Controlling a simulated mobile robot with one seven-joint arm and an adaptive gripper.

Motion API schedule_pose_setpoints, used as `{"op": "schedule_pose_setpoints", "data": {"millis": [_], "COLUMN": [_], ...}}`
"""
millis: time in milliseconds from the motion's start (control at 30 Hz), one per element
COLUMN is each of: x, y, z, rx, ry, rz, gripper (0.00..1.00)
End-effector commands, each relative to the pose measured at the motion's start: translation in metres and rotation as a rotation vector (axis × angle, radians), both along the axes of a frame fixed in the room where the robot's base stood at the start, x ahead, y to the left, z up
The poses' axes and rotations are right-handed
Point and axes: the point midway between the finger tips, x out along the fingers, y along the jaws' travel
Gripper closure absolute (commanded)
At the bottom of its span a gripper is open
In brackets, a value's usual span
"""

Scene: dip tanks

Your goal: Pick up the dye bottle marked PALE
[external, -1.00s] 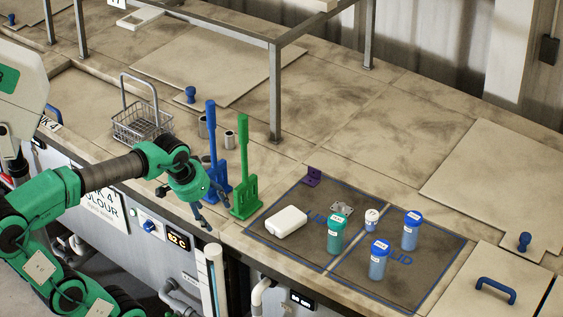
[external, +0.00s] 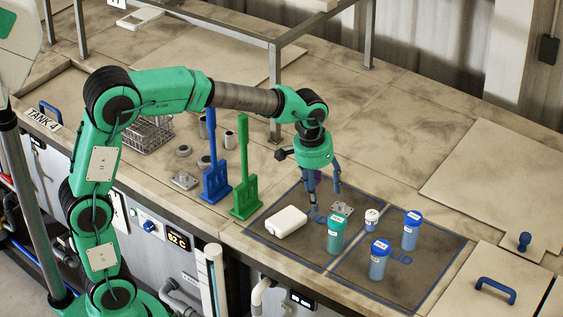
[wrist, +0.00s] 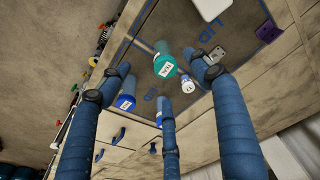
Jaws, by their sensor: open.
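Two blue-capped bottles stand upright on the dark marked mat: one nearer the front (external: 379,262) and one further right (external: 411,233). Both carry white cap labels too small to read, so I cannot tell which is PALE. A teal-capped green bottle (external: 336,236) stands left of them; its label seems to read TEAL in the wrist view (wrist: 164,65). One blue-capped bottle (wrist: 127,101) shows at left in the wrist view, the other (wrist: 159,112) partly behind a finger. My gripper (external: 324,192) is open and empty above the mat's back left part, apart from the bottles.
A small white jar (external: 371,219) stands between the bottles. A white box (external: 287,221) and a metal plate (external: 342,208) lie nearby. Blue (external: 214,180) and green (external: 244,185) upright paddles stand left of the mat. A metal frame post (external: 275,95) rises behind.

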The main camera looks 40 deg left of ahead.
Motion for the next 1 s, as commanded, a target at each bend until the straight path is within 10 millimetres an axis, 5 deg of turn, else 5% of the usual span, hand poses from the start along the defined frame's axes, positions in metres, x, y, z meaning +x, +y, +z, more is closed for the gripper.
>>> {"op": "schedule_pose_setpoints", "data": {"millis": [533, 733, 1000], "x": [0.028, 0.026, 0.026], "y": [-0.161, -0.186, -0.189], "z": [-0.043, -0.058, -0.061], "rx": [0.061, 0.073, 0.075], "ry": [0.117, 0.133, 0.135], "rz": [-0.072, -0.082, -0.082], "gripper": [0.36, 0.36, 0.36]}}
